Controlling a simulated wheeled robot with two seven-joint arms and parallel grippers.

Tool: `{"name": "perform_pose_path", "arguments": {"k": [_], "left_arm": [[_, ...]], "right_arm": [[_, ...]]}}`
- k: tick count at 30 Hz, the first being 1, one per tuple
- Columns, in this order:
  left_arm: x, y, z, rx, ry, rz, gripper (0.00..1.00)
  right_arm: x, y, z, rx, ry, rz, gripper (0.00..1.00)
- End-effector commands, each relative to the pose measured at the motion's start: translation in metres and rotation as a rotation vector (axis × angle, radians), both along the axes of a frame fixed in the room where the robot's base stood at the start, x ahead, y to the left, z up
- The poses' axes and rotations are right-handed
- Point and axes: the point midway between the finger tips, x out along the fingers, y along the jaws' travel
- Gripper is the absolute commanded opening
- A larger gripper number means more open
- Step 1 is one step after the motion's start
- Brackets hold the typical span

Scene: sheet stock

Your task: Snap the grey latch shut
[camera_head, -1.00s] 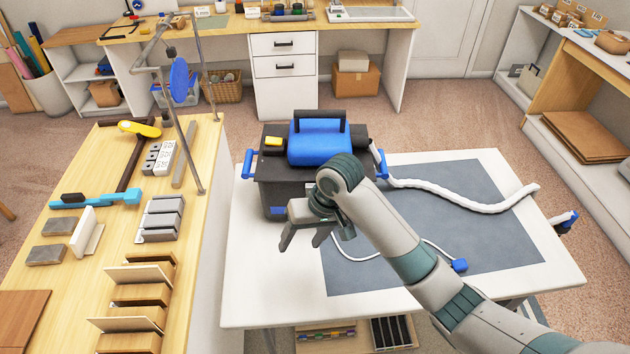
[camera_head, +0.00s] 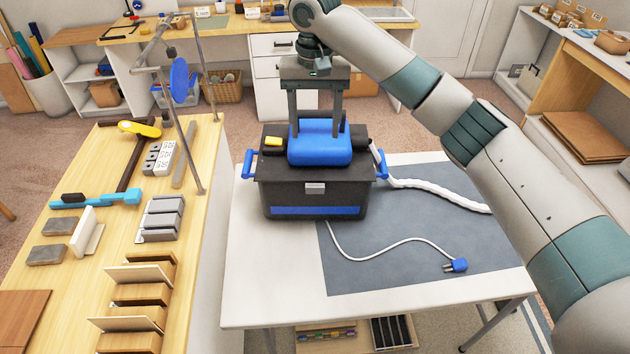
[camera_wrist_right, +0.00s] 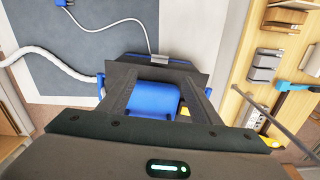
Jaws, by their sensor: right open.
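The grey latch (camera_head: 315,188) is a small light plate on the middle of the front of a dark toolbox (camera_head: 275,190), just under the lid's edge. Whether it is snapped shut I cannot tell. It also seems to show in the right wrist view (camera_wrist_right: 159,59). The toolbox has a blue raised lid part (camera_head: 320,153) with a dark handle and blue side handles. My right gripper (camera_head: 315,122) is open, pointing down above the lid, its two fingers apart near the top handle. In the right wrist view the blue lid part lies between the fingers. My left gripper is not in view.
The toolbox stands on a white table (camera_head: 260,290) with a grey mat (camera_head: 420,255). A white cord ends in a blue plug (camera_head: 459,265) in front. A thick white hose (camera_head: 440,192) runs to the right. A wooden bench (camera_head: 200,240) with a metal stand is at the left.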

Motion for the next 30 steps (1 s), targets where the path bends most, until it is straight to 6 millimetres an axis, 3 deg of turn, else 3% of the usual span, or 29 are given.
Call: {"name": "perform_pose_path", "arguments": {"k": [16,23,30], "left_arm": [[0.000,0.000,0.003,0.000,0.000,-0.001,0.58],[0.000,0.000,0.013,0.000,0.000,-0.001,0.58],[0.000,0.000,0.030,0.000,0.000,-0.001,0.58]], "right_arm": [[0.000,0.000,-0.011,0.002,0.001,0.002,0.58],[-0.001,0.000,-0.037,-0.001,0.003,0.000,0.58],[-0.001,-0.001,-0.079,-0.001,0.003,0.000,0.58]]}}
